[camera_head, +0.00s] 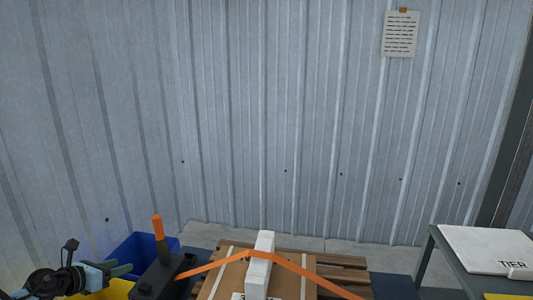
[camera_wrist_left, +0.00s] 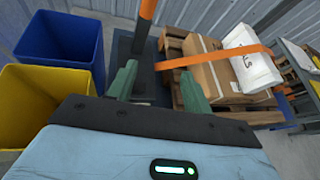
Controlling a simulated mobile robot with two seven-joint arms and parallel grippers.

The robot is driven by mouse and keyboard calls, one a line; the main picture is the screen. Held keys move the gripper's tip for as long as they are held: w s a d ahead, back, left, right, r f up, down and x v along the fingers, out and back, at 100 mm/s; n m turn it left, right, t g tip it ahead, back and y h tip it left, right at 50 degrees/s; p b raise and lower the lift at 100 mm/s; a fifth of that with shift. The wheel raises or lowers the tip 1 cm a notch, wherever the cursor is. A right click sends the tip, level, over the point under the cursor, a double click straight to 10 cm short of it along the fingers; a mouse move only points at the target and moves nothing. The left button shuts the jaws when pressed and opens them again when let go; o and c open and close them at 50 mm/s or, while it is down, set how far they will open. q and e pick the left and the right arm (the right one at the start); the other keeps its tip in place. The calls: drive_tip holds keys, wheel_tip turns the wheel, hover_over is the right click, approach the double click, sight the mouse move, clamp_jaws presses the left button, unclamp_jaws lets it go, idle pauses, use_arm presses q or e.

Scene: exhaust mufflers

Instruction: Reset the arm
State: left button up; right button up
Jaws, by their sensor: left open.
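My left gripper (camera_head: 114,269) shows at the lower left of the head view, in front of the bins. In the left wrist view its two green fingers (camera_wrist_left: 159,80) stand apart with nothing between them. Beyond them is a dark post with an orange top (camera_wrist_left: 148,10), which also shows in the head view (camera_head: 158,228). My right gripper is not in view.
A blue bin (camera_wrist_left: 62,42) and a yellow bin (camera_wrist_left: 27,98) stand at left. A cardboard box (camera_wrist_left: 205,68) with an orange strap (camera_head: 300,268) and a white block (camera_head: 257,268) sits on a wooden pallet (camera_head: 345,276). A table (camera_head: 475,250) is at right. A corrugated wall (camera_head: 270,120) stands behind.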

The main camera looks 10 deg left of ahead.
use_arm(q)
drive_tip(key=s+d+f+n+t+h, duration=0.1)
drive_tip(key=s+d+f+n, duration=0.65)
drive_tip(key=d, duration=0.25)
drive_tip(key=s+d+f+n, duration=0.6)
drive_tip(key=d+f+n, duration=0.15)
drive_tip(key=d, duration=0.35)
drive_tip(key=s+d+f+n+g+y, duration=0.1)
drive_tip(key=s+d+f+n+g, duration=0.1)
drive_tip(key=s+n, duration=0.8)
drive_tip(key=s+d+f+n+g+y+p, duration=0.1)
drive_tip(key=s+d+f+n, duration=0.3)
drive_tip(key=s+n, duration=0.7)
drive_tip(key=s+d+g+y, duration=0.1)
drive_tip(key=s+d, duration=0.1)
drive_tip(key=s, duration=0.4)
drive_tip(key=shift+s+g, duration=0.3)
drive_tip(key=shift+s, duration=0.1)
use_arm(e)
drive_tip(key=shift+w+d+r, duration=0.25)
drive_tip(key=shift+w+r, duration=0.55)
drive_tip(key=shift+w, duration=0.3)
use_arm(q)
drive_tip(key=shift+d+f, duration=0.1)
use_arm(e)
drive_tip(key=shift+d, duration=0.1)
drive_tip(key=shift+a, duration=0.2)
